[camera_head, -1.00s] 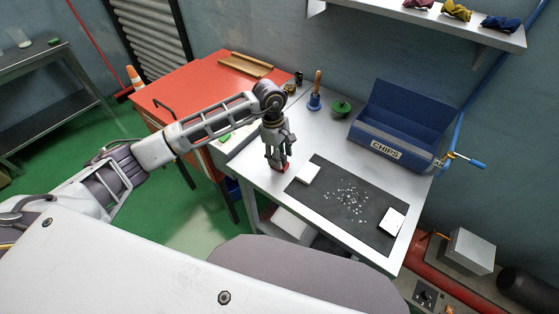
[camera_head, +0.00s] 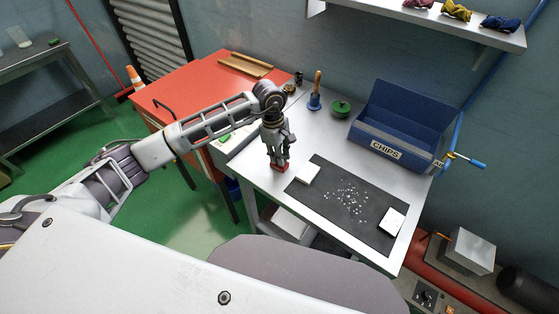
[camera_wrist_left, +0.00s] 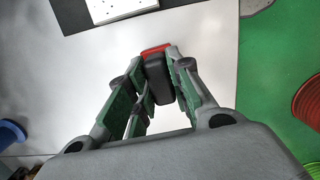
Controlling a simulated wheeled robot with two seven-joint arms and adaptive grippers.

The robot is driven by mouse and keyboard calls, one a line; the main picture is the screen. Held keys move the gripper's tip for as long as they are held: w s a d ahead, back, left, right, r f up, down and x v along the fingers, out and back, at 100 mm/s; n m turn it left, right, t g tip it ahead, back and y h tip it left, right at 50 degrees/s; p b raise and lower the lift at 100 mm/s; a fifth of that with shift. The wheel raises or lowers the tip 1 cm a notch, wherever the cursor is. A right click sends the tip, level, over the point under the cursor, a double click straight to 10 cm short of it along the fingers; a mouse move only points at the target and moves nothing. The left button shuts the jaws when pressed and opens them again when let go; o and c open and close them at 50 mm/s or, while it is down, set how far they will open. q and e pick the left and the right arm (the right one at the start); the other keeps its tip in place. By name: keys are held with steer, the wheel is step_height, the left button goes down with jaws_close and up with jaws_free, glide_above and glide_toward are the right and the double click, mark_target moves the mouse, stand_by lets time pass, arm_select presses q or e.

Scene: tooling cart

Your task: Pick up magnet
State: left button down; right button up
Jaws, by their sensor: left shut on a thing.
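The magnet (camera_head: 280,168) is a small red block with a dark part, at the left side of the cart top. In the left wrist view the magnet (camera_wrist_left: 158,75) sits between the fingertips, its red end facing away from the wrist. My left gripper (camera_head: 276,160) points down and is shut on the magnet; in the left wrist view the fingers (camera_wrist_left: 157,80) press on both its sides. The fingers hide part of the magnet in the head view. I cannot tell whether it touches the cart top. My right gripper is not in view.
A dark mat (camera_head: 325,208) with silvery chips and two white blocks (camera_head: 307,173) (camera_head: 391,222) lies right of the gripper. A blue CHIPS bin (camera_head: 390,150), a blue-handled brush (camera_head: 315,100) and a green item (camera_head: 340,107) stand behind. A red cabinet (camera_head: 190,85) is at left.

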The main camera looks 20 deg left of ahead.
arm_select(q)
steer(key=shift+r, duration=0.75)
step_height(320, 180, up, 7)
steer(key=shift+r+b, duration=0.15)
steer(key=shift+b, duration=0.5)
steer(key=shift+r, duration=0.65)
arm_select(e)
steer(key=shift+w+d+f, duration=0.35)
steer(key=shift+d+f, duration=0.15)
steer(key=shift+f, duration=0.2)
arm_select(q)
steer(key=c, duration=1.9)
jaws_free()
steer(key=shift+c, duration=0.2)
steer(key=shift+f, duration=0.1)
steer(key=shift+c, duration=1.3)
